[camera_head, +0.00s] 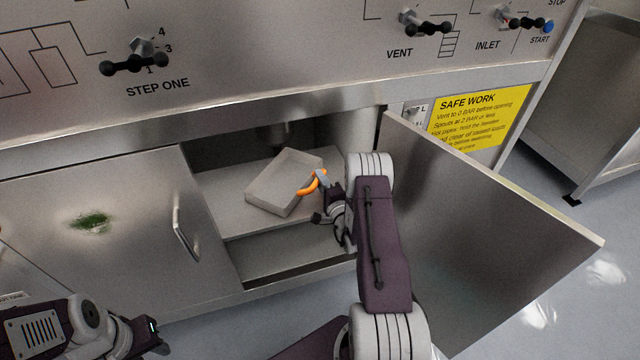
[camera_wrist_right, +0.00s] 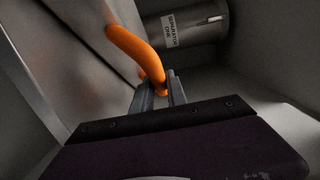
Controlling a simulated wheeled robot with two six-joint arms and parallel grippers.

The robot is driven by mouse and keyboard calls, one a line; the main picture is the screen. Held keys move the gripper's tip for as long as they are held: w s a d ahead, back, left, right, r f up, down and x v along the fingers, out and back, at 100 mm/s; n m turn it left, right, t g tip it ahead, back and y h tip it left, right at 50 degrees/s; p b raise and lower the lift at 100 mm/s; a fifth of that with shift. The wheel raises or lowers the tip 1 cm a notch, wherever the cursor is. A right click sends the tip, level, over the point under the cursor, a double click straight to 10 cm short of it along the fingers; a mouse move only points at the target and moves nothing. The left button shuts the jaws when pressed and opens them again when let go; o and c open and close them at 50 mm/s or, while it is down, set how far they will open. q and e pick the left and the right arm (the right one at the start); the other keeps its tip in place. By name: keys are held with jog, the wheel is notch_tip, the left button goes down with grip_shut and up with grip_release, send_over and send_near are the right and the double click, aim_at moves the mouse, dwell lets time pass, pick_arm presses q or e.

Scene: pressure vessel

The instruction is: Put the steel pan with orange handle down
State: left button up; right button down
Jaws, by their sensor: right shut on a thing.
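The steel pan (camera_head: 277,184) is a shallow rectangular tray with an orange handle (camera_head: 309,185) on its right side. It is inside the open cabinet, over the shelf, turned at an angle; I cannot tell whether it touches the shelf. My right gripper (camera_head: 323,183) reaches into the cabinet and is shut on the orange handle. In the right wrist view the orange handle (camera_wrist_right: 140,52) rises from between the two fingers (camera_wrist_right: 158,92). My left arm shows at the lower left of the head view, outside the cabinet; its fingertips are not clearly visible.
The cabinet shelf (camera_head: 222,200) is bare around the pan. The right door (camera_head: 480,215) stands open beside my right arm; the left door (camera_head: 100,225) is shut. A cylinder labelled separator (camera_wrist_right: 188,24) is inside the cabinet. Valve knobs (camera_head: 134,66) sit on the panel above.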

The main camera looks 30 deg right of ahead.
jog(key=c, duration=1.3)
grip_release()
